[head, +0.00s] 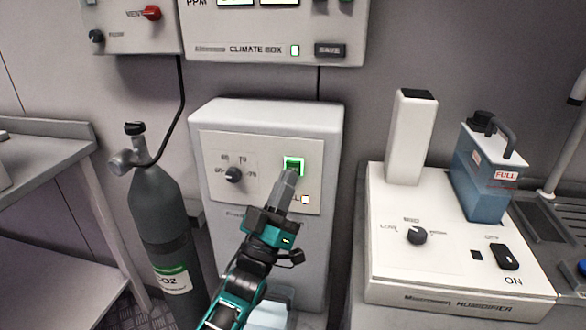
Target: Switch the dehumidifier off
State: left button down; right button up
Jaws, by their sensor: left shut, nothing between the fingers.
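The dehumidifier looks to be the white upright unit (268,112) in the middle, against the wall; its name label is too small or covered to read. Its front panel has a black dial (233,174) on the left and a green-lit switch (293,163) at the upper right. A small pale lamp (305,200) sits below the switch. My left gripper (290,174) is shut and empty, its fingertips at the lower edge of the green switch; I cannot tell whether they touch it. My left arm covers part of the unit's lower front. My right gripper is not in view.
A dark gas cylinder (165,215) stands close left of the unit. A white humidifier (455,262) with a blue tank (482,180) sits on the bench at right. The climate box (270,30) hangs above. A grey table (50,140) is at left.

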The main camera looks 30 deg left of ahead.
pick_arm(q)
jog(key=shift+w, duration=0.15)
jog(key=shift+w+a, duration=0.15)
jog(key=shift+w, duration=0.1)
jog(key=shift+w+a+b, duration=0.1)
jog(key=shift+w+b, duration=0.2)
jog(key=shift+w, duration=0.15)
dwell(0.9)
jog(key=shift+s, duration=0.15)
jog(key=shift+s+d+p, duration=0.25)
jog(key=shift+s+p, duration=0.3)
jog(key=shift+s, duration=0.2)
jog(key=s+p, duration=0.1)
jog(key=s, duration=0.1)
jog(key=s+d+p, duration=0.1)
jog(key=s, duration=0.1)
jog(key=shift+s+d, duration=0.1)
jog(key=shift+s, duration=0.3)
